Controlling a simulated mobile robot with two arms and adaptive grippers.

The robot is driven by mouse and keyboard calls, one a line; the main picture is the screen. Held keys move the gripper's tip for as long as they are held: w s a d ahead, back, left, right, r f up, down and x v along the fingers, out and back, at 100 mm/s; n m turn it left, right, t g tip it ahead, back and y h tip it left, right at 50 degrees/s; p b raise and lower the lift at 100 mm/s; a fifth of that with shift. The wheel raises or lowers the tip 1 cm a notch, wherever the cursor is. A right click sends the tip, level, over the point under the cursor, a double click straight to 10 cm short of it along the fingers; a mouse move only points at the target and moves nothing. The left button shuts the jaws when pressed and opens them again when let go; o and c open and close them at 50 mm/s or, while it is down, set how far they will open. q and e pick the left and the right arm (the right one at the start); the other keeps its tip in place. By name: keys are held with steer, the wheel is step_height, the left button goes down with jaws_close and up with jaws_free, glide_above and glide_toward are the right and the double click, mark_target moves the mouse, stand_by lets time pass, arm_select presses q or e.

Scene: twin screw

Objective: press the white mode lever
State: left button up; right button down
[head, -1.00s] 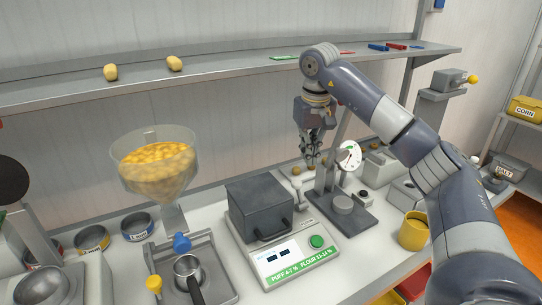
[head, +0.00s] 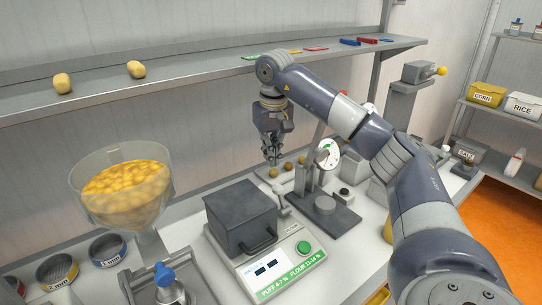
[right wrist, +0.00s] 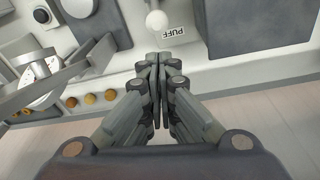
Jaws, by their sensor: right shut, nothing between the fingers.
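The white mode lever (head: 279,188) shows small in the head view, by the back right corner of the dark grey box. In the right wrist view its round white knob (right wrist: 157,20) is beside a label reading PUFF (right wrist: 173,32). My right gripper (head: 272,160) points down behind the lever, near the wall side of the bench. In the right wrist view my right gripper (right wrist: 158,58) has its fingers together and empty, with a small gap to the knob. I cannot tell its height over the bench. My left gripper is in neither view.
The dark grey box (head: 240,215) stands on a white unit with a green button (head: 303,248). A dial gauge (head: 326,154) on a stand is right of the gripper. Several brown balls (head: 288,166) lie close by. A shelf (head: 200,82) runs above; a hopper (head: 125,195) stands left.

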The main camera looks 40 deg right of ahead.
mark_target(280, 198)
steer(key=f, duration=0.5)
steer(key=w+f+p, duration=0.1)
steer(key=f, duration=0.1)
steer(key=shift+d+f, duration=0.15)
steer(key=shift+d, duration=0.15)
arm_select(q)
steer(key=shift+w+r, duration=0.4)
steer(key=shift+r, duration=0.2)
arm_select(e)
steer(key=shift+f, duration=0.1)
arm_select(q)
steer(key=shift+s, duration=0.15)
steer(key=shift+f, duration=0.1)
arm_select(e)
steer(key=shift+s+a+b, duration=0.1)
steer(key=shift+b, duration=0.3)
steer(key=shift+s+d+t, duration=0.2)
steer(key=shift+s+t, duration=0.05)
steer(key=shift+t, duration=0.25)
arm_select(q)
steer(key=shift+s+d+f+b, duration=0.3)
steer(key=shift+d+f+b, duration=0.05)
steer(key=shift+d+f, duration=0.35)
arm_select(e)
steer(key=shift+a+r, duration=0.15)
steer(key=shift+r, duration=0.05)
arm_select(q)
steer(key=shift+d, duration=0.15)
arm_select(e)
steer(key=shift+t, duration=0.3)
